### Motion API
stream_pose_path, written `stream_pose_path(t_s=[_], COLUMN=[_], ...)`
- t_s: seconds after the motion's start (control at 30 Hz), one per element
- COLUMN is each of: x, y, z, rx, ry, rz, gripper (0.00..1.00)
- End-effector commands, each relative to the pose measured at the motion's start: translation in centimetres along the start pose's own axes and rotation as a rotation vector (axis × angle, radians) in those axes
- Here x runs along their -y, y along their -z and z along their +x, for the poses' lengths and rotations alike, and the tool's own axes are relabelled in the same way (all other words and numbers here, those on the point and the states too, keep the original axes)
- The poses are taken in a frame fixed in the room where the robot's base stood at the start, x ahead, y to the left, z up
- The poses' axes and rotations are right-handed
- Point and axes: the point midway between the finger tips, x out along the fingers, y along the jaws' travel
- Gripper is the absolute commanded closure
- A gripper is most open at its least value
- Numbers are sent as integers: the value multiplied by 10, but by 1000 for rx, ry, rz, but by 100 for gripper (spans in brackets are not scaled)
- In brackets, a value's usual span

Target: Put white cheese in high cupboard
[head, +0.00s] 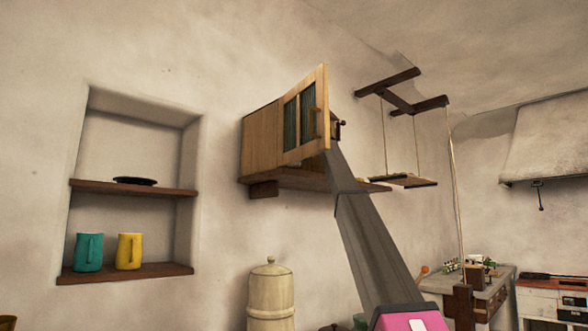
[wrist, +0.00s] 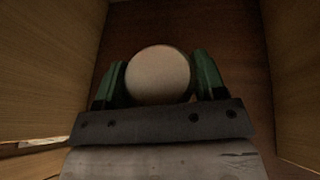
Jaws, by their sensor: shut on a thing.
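The white cheese (wrist: 158,75) is a pale round piece between the green fingers of my gripper (wrist: 158,84) in the wrist view. My gripper is shut on it, inside the wooden cupboard, with wooden walls on both sides and a dark brown floor (wrist: 230,50) beyond. I cannot tell whether the cheese touches that floor.
A hanging shelf (head: 405,181) on ropes is right of the cupboard. A wall niche at left holds a teal mug (head: 88,252), a yellow mug (head: 129,251) and a dark dish (head: 135,181). A pale lidded churn (head: 270,295) stands below the cupboard.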

Motion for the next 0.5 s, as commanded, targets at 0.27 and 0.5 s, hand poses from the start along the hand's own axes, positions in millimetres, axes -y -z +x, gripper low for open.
stream_pose_path(t_s=[0.27, 0.5], x=[0, 1], y=[37, 37], z=[17, 20], rx=[0, 1], ry=[0, 0], rz=[1, 1], gripper=[68, 68])
